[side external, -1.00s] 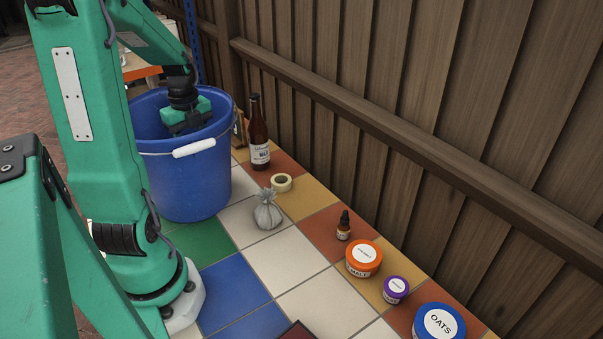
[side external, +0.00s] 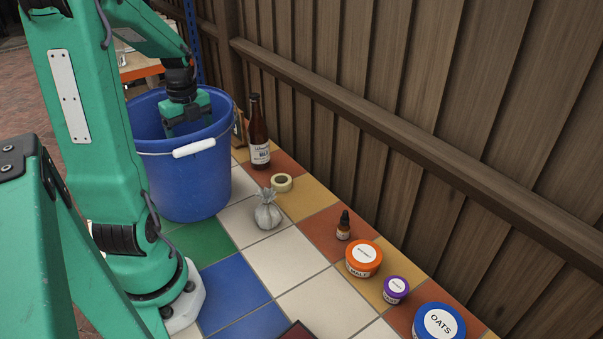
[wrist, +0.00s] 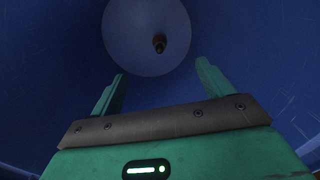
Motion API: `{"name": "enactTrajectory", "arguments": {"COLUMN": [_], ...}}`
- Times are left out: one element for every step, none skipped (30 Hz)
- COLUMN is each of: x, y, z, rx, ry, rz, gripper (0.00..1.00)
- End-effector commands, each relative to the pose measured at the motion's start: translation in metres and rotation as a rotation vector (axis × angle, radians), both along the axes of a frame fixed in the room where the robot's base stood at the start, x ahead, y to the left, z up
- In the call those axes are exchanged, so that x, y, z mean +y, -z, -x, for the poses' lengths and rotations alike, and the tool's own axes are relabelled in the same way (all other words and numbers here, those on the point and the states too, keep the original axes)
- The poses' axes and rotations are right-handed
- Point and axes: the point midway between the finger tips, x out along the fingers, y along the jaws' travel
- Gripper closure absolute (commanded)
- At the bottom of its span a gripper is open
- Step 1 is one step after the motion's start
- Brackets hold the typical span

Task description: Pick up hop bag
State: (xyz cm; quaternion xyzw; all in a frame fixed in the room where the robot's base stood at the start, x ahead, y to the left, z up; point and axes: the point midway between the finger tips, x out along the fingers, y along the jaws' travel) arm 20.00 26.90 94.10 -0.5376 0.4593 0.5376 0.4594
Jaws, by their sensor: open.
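The hop bag appears to be the small grey tied bag (side external: 267,213), standing upright on a pale tile in the side view. My gripper (side external: 184,132) is inside the mouth of the blue bucket (side external: 190,180), to the left of the bag and apart from it. In the wrist view, my gripper's fingers (wrist: 160,72) are spread with nothing between them. Beyond them is the bucket's dark blue inside with a paler round bottom (wrist: 140,20). A small brown and dark object (wrist: 159,43) is there; I cannot tell what it is.
A brown bottle (side external: 259,140) and a tape roll (side external: 281,183) stand behind the bag. A dropper bottle (side external: 344,228), orange tub (side external: 364,258), purple tub (side external: 396,290) and blue oats tub (side external: 439,322) line the fence side. The wooden fence (side external: 430,110) bounds the right.

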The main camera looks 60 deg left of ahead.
Motion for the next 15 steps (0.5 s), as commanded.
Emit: {"name": "enactTrajectory", "arguments": {"x": [0.001,0.001,0.001,0.001,0.001,0.001,0.001,0.001,0.001,0.001,0.000,0.000,0.000,0.001,0.000], "y": [-0.011,-0.019,-0.029,-0.038,-0.047,-0.058,-0.068,-0.077,-0.087,-0.095,-0.103,-0.112,-0.118,-0.125,-0.133], "z": [-0.001,-0.001,-0.001,-0.001,-0.001,-0.001,-0.001,0.000,-0.001,-0.001,0.000,0.000,0.000,0.000,0.000], "rx": [-0.004,-0.004,-0.004,-0.005,-0.006,-0.005,-0.006,-0.006,-0.004,-0.004,-0.004,-0.003,-0.002,-0.003,-0.002], "ry": [0.000,0.000,0.000,0.000,0.000,0.000,0.000,0.000,0.000,0.000,0.000,0.000,0.000,0.000,0.000], "rz": [-0.005,-0.006,-0.006,-0.007,-0.008,-0.007,-0.008,-0.008,-0.006,-0.006,-0.006,-0.005,-0.003,-0.005,-0.003], "gripper": [0.20,0.20,0.20,0.20,0.20,0.20,0.20,0.20,0.20,0.20,0.20,0.20,0.20,0.20,0.20]}}
